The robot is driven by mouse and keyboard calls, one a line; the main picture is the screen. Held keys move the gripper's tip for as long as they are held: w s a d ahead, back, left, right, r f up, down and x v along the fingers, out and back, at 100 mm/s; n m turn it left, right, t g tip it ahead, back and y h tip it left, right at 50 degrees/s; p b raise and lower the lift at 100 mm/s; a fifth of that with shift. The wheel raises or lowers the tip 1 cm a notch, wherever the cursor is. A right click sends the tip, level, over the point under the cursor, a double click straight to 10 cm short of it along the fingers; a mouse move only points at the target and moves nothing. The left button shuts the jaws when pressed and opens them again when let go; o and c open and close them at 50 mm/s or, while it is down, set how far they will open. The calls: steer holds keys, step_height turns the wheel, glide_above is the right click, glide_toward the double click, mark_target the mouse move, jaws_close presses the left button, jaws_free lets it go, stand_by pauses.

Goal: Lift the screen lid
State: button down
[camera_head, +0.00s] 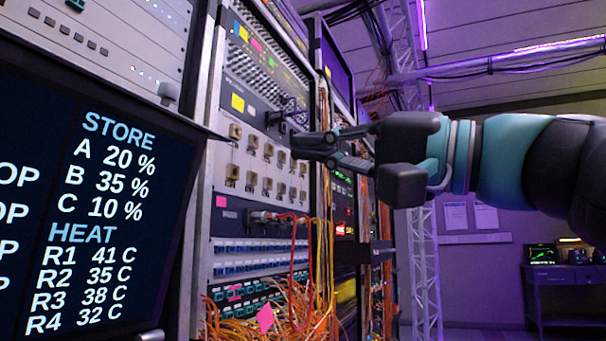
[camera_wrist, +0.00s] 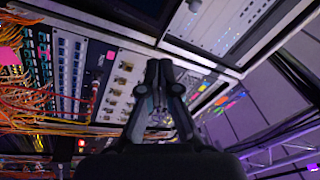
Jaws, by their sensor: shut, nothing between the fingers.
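The screen (camera_head: 90,200) fills the left of the head view. I cannot tell whether a dark panel at the top of the wrist view is the screen.
A rack (camera_head: 240,150) with connectors and sticky notes stands behind my gripper. Loose orange and yellow cables (camera_head: 290,305) hang at its lower front.

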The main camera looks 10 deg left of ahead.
steer(key=w+a+r+m+p, duration=0.1)
steer(key=a+r+m, duration=0.1)
steer(key=a, duration=0.4)
steer(key=w+a+r+m+g+y+p, duration=0.1)
steer(key=w+a+r+m+p, duration=0.1)
steer(key=a, duration=0.5)
steer(key=shift+m, duration=0.7)
steer(key=shift+r, duration=0.1)
